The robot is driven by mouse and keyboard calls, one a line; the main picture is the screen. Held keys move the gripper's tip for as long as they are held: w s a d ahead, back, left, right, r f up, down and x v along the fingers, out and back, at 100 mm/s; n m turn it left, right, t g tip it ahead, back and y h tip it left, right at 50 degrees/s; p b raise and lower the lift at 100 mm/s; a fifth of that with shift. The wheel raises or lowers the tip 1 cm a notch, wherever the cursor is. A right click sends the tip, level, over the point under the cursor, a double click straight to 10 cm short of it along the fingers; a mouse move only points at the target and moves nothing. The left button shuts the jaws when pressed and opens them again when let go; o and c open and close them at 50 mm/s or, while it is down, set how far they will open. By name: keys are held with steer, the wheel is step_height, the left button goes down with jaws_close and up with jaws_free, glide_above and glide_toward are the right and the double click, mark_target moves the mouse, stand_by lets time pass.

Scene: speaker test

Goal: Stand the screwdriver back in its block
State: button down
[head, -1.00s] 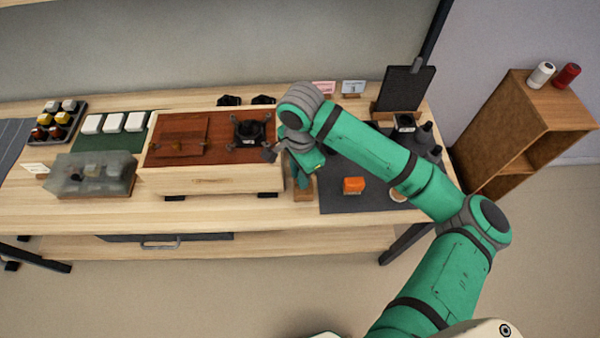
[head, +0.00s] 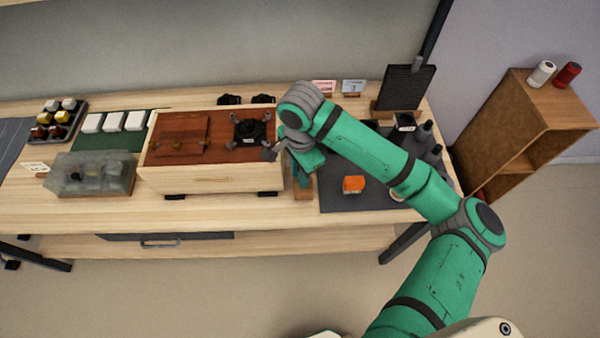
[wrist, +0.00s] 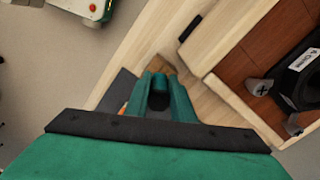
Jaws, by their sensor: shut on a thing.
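In the wrist view the teal fingers (wrist: 161,82) are shut on a dark, rounded piece (wrist: 158,102), which looks like the screwdriver's handle. A bit of the wooden block (wrist: 160,66) shows just beyond the fingertips. The screwdriver's shaft and tip are hidden, and my gripper hides the screwdriver in the head view. I cannot tell whether the shaft is in the block.
The wooden box (head: 215,179) with a black device (head: 249,132) on top stands close on the left. An orange item (head: 354,184) lies on the dark mat (head: 336,202) to the right. Dark bottles (head: 424,134) stand behind my arm.

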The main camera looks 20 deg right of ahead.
steer(key=shift+f, duration=0.85)
stand_by(0.7)
steer(key=c, duration=1.4)
jaws_free()
steer(key=shift+c, duration=0.2)
step_height(320, 180, up, 11)
steer(key=shift+f, duration=0.1)
steer(key=shift+w, duration=0.1)
